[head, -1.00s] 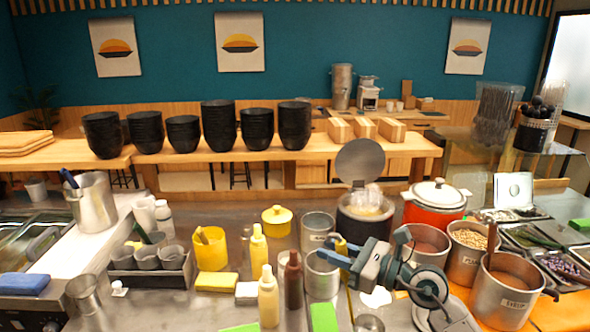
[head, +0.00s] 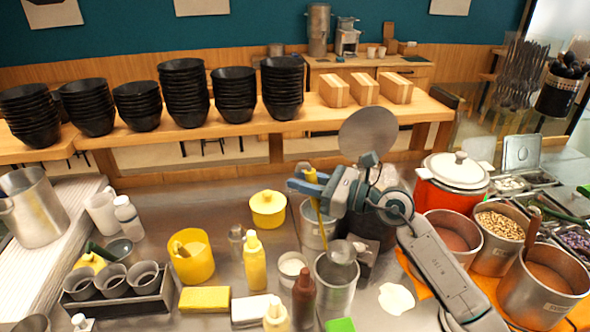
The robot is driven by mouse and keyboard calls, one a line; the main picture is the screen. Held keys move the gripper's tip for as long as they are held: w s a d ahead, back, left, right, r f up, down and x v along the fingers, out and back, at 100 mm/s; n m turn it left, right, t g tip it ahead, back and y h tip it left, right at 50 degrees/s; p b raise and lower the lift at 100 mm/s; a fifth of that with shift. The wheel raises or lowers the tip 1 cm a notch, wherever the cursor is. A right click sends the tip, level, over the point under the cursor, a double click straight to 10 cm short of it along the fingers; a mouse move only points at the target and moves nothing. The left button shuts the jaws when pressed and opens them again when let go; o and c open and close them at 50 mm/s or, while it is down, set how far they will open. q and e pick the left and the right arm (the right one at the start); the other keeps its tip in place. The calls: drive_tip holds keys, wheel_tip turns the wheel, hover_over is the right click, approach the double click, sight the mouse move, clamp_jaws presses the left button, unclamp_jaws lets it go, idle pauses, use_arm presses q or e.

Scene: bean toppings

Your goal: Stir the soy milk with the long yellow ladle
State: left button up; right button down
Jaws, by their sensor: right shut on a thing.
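My right gripper (head: 307,187) is shut on the yellow handle of the long ladle (head: 318,215). The ladle hangs steeply down. A round metal bowl (head: 342,252), seemingly the ladle's, shows at the back rim of a front steel pot (head: 336,292); I cannot tell whether it touches the pot. Behind my right gripper stands a dark round cooker (head: 378,238) with its round grey lid (head: 369,132) raised. Its contents are mostly hidden by my gripper, so I cannot see the soy milk clearly. My left gripper is not in view.
Another steel pot (head: 313,230) stands behind the front one. An orange pot with a white lid (head: 456,172) and pots of beans (head: 500,224) and syrup (head: 546,280) crowd the right.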

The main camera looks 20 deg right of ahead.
drive_tip(key=shift+s, duration=0.35)
drive_tip(key=shift+s+f+b, duration=0.15)
drive_tip(key=shift+s+b, duration=0.1)
drive_tip(key=shift+b, duration=0.05)
wheel_tip(320, 180, down, 12)
drive_tip(key=b, duration=0.9)
drive_tip(key=shift+w+b, duration=0.3)
drive_tip(key=shift+b, duration=0.05)
drive_tip(key=shift+f, duration=0.2)
